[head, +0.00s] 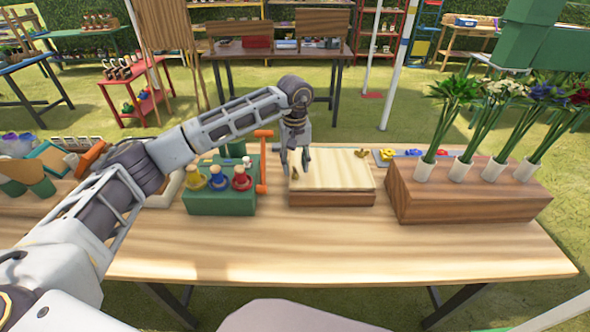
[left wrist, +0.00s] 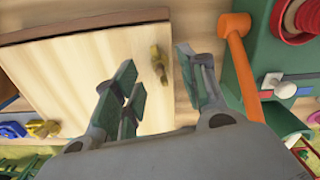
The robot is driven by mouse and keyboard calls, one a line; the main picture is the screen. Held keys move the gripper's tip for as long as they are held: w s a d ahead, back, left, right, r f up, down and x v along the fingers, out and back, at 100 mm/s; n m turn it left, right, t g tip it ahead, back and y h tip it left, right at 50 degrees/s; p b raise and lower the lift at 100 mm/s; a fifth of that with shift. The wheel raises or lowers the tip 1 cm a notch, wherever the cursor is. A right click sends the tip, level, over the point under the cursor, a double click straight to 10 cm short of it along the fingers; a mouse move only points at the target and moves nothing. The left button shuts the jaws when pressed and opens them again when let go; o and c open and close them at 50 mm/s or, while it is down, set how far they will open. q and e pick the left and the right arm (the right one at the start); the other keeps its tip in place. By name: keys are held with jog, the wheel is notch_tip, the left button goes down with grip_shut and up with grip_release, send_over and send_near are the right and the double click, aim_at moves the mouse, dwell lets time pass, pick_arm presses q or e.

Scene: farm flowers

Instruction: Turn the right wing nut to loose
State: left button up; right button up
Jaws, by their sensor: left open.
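A flat press with a pale wooden board (head: 335,170) on a darker base stands mid-table. A brass wing nut (head: 361,153) is at the board's far right corner. Another brass wing nut (head: 295,174) is near its left edge; it also shows in the left wrist view (left wrist: 158,64), standing up from the board. My left gripper (head: 295,168) is open and empty, pointing down over the left wing nut. In the left wrist view its green-padded fingers (left wrist: 158,68) are on either side of that nut, with gaps. The right wing nut is not clear in that view. My right gripper is not in view.
On the right a wooden block (head: 470,195) holds flowers in white tubes. A blue tray (head: 420,155) lies behind. The table's front is clear.

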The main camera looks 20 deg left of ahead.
pick_arm(q)
jog(key=shift+f, duration=1.35)
jog(key=shift+c, duration=0.2)
grip_shut()
